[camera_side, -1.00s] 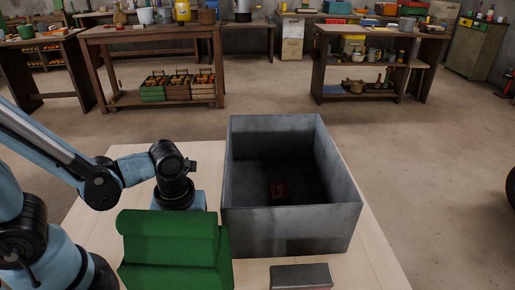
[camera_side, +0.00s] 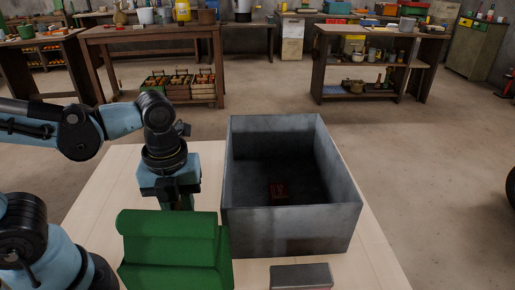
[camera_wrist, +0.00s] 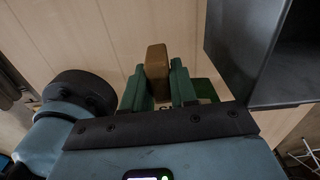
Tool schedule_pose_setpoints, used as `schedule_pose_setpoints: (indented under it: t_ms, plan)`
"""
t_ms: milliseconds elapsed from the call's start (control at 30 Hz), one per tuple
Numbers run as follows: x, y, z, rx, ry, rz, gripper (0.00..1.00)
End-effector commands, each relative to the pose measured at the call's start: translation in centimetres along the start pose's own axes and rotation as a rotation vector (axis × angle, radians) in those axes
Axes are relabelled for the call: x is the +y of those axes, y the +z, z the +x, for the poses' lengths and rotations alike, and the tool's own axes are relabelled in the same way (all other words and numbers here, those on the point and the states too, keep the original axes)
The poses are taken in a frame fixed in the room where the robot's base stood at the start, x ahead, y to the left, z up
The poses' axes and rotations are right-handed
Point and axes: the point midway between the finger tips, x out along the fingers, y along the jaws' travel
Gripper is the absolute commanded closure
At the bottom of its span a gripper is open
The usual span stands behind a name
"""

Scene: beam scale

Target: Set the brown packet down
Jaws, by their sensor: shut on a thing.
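My gripper (camera_wrist: 158,84) is shut on the brown packet (camera_wrist: 157,60), which stands upright between its two green fingers in the wrist view. In the side view my gripper (camera_side: 180,201) points down over the table, left of the grey bin (camera_side: 290,235) and behind the green block (camera_side: 172,250). The packet is hidden there behind the green block and the gripper. In the wrist view the bin's wall (camera_wrist: 243,50) is at the right, apart from the packet. How high the packet is above the table is hard to tell.
A flat grey block (camera_side: 301,276) lies at the table's front. The pale table (camera_side: 110,180) is clear left of my gripper.

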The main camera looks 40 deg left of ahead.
Motion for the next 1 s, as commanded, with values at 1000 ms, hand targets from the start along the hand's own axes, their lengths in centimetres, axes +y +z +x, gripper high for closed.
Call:
schedule_pose_setpoints:
  t_ms: [1000]
  plan:
    - [-3.5,0.7,-10.3,0.0,0.0,0.009,1.0]
